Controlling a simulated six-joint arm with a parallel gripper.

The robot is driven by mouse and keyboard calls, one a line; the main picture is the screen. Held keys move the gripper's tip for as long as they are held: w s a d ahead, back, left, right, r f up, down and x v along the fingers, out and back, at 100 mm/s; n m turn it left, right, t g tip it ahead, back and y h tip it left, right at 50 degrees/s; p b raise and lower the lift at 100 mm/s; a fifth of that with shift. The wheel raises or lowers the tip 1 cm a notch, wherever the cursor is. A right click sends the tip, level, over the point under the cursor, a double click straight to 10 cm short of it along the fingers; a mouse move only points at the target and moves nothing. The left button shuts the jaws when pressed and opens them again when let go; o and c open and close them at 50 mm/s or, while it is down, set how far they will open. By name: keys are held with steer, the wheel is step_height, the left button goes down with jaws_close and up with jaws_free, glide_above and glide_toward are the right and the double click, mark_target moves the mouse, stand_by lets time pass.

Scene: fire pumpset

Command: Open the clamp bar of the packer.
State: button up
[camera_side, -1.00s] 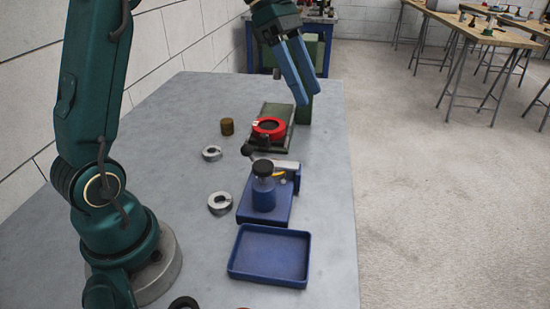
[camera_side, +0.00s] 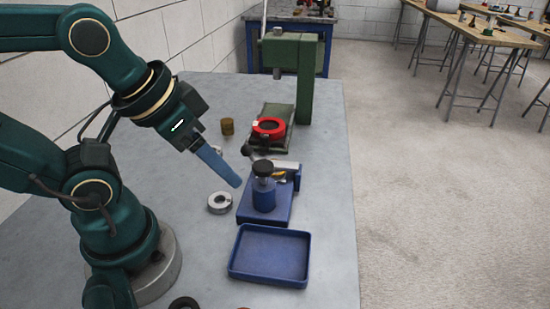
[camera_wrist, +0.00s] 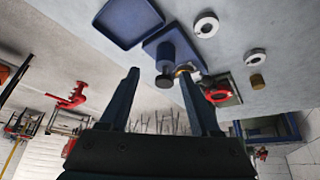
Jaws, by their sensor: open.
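The packer is a blue base (camera_side: 265,208) with a blue cylinder under a black knob (camera_side: 263,168). A grey bar (camera_side: 287,165), which looks like the clamp bar, runs behind the knob. A black ball end (camera_side: 247,150) shows at its left. My gripper (camera_side: 236,180) is open and empty, tilted down from the upper left, its fingertips just left of the knob in the side view. In the wrist view, the black knob (camera_wrist: 164,81) shows between the open fingertips (camera_wrist: 160,75); the bar is mostly hidden near the right finger. I cannot tell any contact.
An empty blue tray (camera_side: 268,257) lies in front of the packer. A grey split ring (camera_side: 220,203) and a brown cylinder (camera_side: 227,127) lie to its left. A red ring (camera_side: 268,127) and a green press frame (camera_side: 305,80) stand behind. The table's right edge is clear.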

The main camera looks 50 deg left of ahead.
steer(key=n+t+h, duration=0.1)
steer(key=n+h, duration=0.6)
steer(key=n, duration=2.3)
glide_toward(247, 151)
steer(key=a+x, duration=0.1)
steer(key=x, duration=0.4)
steer(key=shift+x, duration=2.75)
steer(key=shift+w+a+f, duration=0.1)
steer(key=shift+a, duration=0.1)
steer(key=shift+c, duration=0.3)
jaws_close()
